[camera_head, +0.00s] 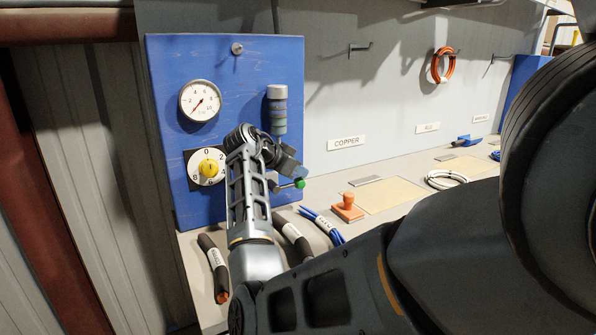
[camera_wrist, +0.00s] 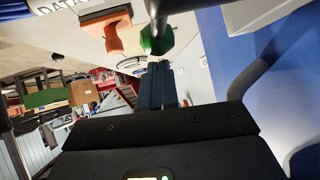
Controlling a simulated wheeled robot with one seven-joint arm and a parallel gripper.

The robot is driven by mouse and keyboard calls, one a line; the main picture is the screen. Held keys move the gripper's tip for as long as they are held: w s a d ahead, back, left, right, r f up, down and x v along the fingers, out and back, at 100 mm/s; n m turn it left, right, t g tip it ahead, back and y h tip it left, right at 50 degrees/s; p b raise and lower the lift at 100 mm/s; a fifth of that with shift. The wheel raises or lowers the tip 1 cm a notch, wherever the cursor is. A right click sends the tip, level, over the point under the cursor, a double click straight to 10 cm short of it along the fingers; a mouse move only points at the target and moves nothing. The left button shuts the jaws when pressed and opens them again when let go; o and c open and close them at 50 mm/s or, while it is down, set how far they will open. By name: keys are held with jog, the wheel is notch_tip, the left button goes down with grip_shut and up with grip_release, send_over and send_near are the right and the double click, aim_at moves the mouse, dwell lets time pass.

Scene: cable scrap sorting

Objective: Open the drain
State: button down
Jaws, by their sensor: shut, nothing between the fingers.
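A green knob (camera_head: 299,183) sits at the end of a short metal lever, low in front of the blue panel (camera_head: 230,60). I take it for the drain handle; its mount is hidden behind my arm. My gripper (camera_head: 296,170) is just above and beside the knob, shut and empty. In the wrist view the shut fingers (camera_wrist: 156,72) point toward the green knob (camera_wrist: 156,40), which shows close to their tips. I cannot tell whether they touch. A clear cylinder with a grey cap (camera_head: 277,92) hangs on the panel above; its lower end is partly hidden by my wrist.
The panel carries a pressure gauge (camera_head: 200,100) and a yellow-centred dial (camera_head: 208,168). Black cable pieces (camera_head: 213,262), blue cables (camera_head: 322,224) and an orange stamp-like block (camera_head: 347,207) lie on the bench below. A white cable coil (camera_head: 446,180) lies farther right.

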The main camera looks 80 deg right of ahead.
dwell(0.4)
jog(key=v, duration=0.7)
jog(key=shift+w+a+r, duration=0.2)
jog(key=shift+a+r, duration=0.05)
dwell(0.3)
